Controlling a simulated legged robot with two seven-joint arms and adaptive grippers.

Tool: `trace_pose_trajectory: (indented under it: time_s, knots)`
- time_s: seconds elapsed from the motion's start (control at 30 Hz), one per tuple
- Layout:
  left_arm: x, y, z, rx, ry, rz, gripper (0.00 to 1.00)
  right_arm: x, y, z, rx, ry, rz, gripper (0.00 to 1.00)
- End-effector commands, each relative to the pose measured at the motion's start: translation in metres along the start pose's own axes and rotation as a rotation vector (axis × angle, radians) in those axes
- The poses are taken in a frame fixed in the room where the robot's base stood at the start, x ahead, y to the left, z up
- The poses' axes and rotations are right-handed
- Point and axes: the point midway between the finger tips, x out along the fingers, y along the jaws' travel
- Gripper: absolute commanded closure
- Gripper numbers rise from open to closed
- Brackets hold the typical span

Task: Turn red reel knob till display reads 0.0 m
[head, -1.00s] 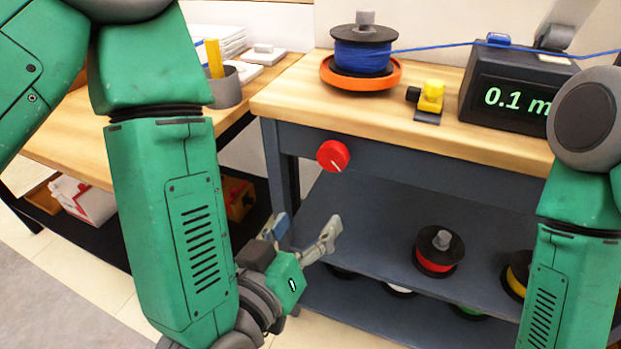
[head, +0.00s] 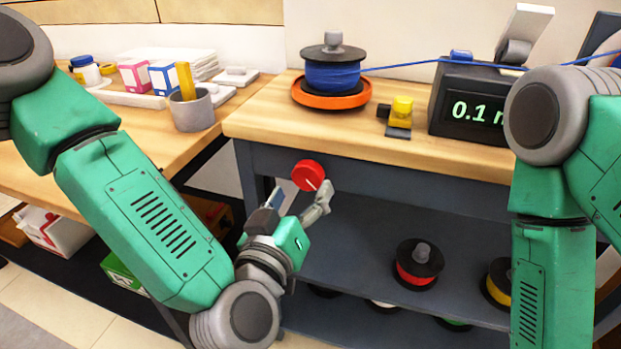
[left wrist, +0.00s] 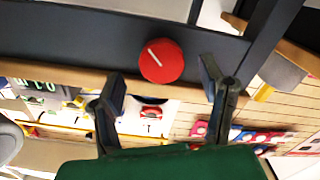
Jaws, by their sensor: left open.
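The red knob (head: 309,176) with a white pointer line sits on the front of the grey workbench, below the wooden top. It also shows in the left wrist view (left wrist: 161,61), beyond and between my fingers. The black display (head: 470,104) on the bench reads 0.1 in green; my right arm hides the rest. The blue reel (head: 332,76) sits on an orange base, with blue line running right. My left gripper (head: 298,196) is open, just below and in front of the knob, apart from it. The fingers show spread in the left wrist view (left wrist: 164,92). My right gripper is out of view.
A yellow clamp-like device (head: 401,110) stands on the bench. A grey cup (head: 192,110) stands on the left table. Spare reels, including a red one (head: 417,265), sit on the lower shelf. The space before the knob is free except for my left gripper.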

Motion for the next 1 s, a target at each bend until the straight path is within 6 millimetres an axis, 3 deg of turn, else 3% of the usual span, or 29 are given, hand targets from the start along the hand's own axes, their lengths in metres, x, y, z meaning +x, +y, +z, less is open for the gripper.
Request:
trace_pose_trajectory:
  time_s: [0.1,0.3,0.67,0.8,1.0]
  knots:
    - [0.022,-0.001,0.001,-0.002,0.003,-0.001,0.36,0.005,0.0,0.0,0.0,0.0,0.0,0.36]
    - [0.043,0.001,0.001,0.001,0.0,0.0,0.36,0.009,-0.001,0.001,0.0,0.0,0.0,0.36]
    - [0.047,0.002,0.001,0.001,-0.001,0.0,0.36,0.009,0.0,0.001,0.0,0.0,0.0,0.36]
    - [0.047,0.001,0.0,0.0,-0.001,0.0,0.86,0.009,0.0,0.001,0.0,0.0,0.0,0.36]
    - [0.047,0.002,0.0,-0.014,-0.001,-0.001,0.87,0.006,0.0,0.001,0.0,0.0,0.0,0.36]
